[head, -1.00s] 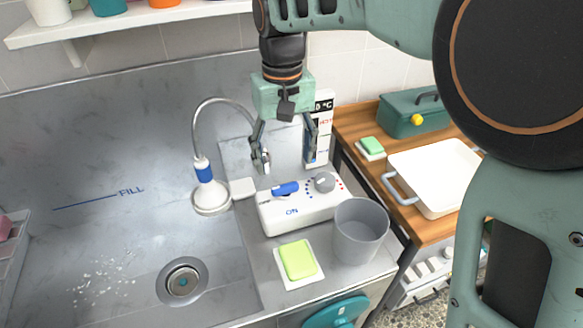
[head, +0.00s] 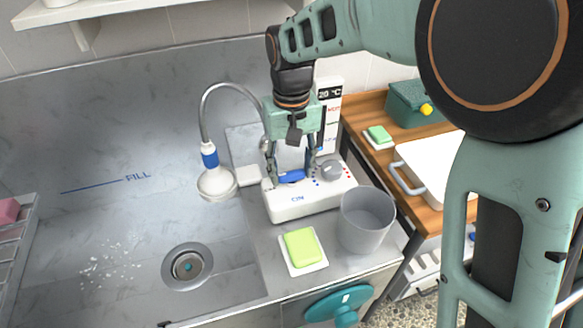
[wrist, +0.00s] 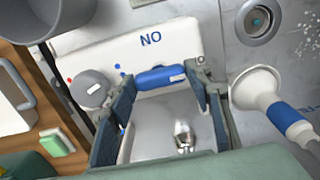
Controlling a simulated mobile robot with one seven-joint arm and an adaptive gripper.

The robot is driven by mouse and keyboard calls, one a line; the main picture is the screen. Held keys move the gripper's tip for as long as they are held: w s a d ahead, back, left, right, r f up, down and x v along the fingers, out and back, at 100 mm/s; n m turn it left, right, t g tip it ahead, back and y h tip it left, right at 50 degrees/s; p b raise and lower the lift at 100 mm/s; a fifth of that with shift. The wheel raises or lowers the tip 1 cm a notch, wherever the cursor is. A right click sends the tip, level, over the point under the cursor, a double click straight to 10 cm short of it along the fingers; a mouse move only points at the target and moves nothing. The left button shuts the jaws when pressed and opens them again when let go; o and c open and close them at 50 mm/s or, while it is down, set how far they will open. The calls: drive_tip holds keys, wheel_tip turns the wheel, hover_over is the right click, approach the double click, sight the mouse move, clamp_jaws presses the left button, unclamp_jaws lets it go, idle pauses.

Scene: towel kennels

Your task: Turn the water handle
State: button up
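The blue water handle (head: 291,176) lies on top of the white control box (head: 300,204), above the word ON. A round grey knob (head: 331,169) with red and blue dots is to its right. My gripper (head: 292,176) is open and points down over the box, one finger on each side of the blue handle. In the wrist view the blue handle (wrist: 165,77) shows in the gap between the two fingertips (wrist: 163,88). The fingers look apart from the handle's ends; I cannot tell whether they touch it.
A grey cup (head: 366,222) and a green sponge (head: 303,248) stand in front of the box. A shower head (head: 216,182) on a curved hose is left, over the sink with its drain (head: 187,266). A thermometer panel (head: 328,112) stands behind.

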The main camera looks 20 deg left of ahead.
drive_tip(key=c, duration=0.6)
drive_tip(key=shift+o, duration=0.2)
drive_tip(key=shift+n, duration=0.4)
drive_tip(key=n+p, duration=0.2)
drive_tip(key=n, duration=0.3)
drive_tip(key=shift+r+n, duration=0.1)
drive_tip(key=shift+n, duration=0.3)
drive_tip(key=n+p, duration=0.2)
drive_tip(key=n, duration=0.3)
drive_tip(key=o, duration=1.2)
drive_tip(key=shift+c, duration=0.2)
